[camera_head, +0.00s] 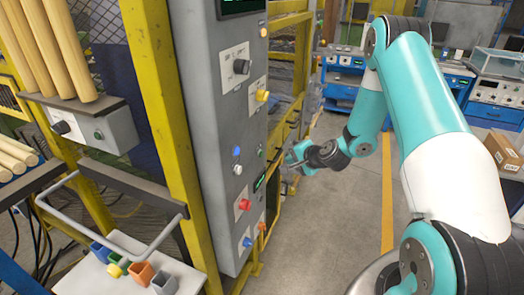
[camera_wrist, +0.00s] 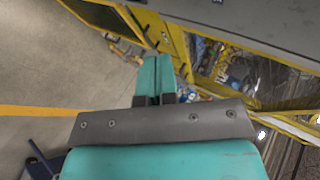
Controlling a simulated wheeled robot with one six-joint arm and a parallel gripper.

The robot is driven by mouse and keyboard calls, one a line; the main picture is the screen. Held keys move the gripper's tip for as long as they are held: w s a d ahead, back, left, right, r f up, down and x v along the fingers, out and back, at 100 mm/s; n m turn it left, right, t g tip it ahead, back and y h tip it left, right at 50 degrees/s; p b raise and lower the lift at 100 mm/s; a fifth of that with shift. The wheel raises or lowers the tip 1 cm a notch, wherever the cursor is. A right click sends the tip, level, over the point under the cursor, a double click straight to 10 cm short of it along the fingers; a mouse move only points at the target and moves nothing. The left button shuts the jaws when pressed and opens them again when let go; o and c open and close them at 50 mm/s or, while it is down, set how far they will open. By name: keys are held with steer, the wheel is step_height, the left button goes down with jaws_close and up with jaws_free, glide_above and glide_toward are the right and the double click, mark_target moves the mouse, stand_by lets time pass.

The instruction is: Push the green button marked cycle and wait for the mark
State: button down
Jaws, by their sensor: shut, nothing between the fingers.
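A small green button (camera_head: 98,134) sits on the grey box at the left, beside a black knob (camera_head: 61,128). I cannot read any label there, so I cannot tell whether it is the one marked cycle. The grey control panel (camera_head: 228,130) carries yellow, blue, white, red and orange buttons and small green-lit displays. My gripper (camera_head: 290,158) is just right of the panel's side edge, at mid height, partly blurred into the background. In the wrist view my gripper (camera_wrist: 157,76) has its teal fingers together and empty, pointing past a grey panel edge with floor below.
Yellow posts (camera_head: 165,110) and mesh stand behind the panel. A grey handrail (camera_head: 110,240) and a white stand with coloured cups (camera_head: 140,272) are at lower left. Wooden rods (camera_head: 62,45) rise at upper left. A cardboard box (camera_head: 503,152) is at right. The floor between is clear.

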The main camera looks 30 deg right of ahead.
mark_target(261, 154)
steer(key=d, duration=0.1)
steer(key=f+m, duration=0.1)
steer(key=d+h, duration=0.1)
steer(key=shift+s+d+f+t, duration=0.25)
steer(key=shift+d+f+t, duration=0.05)
steer(key=shift+d+f, duration=0.1)
steer(key=shift+w+a, duration=0.1)
steer(key=shift+a, duration=0.05)
steer(key=w+a+p, duration=0.2)
steer(key=w+a, duration=0.3)
steer(key=w, duration=0.1)
steer(key=shift+w+a+p, duration=0.2)
steer(key=shift+w+p, duration=0.1)
steer(key=shift+w, duration=0.05)
stand_by(1.7)
steer(key=shift+w+a, duration=0.25)
steer(key=shift+w, duration=0.1)
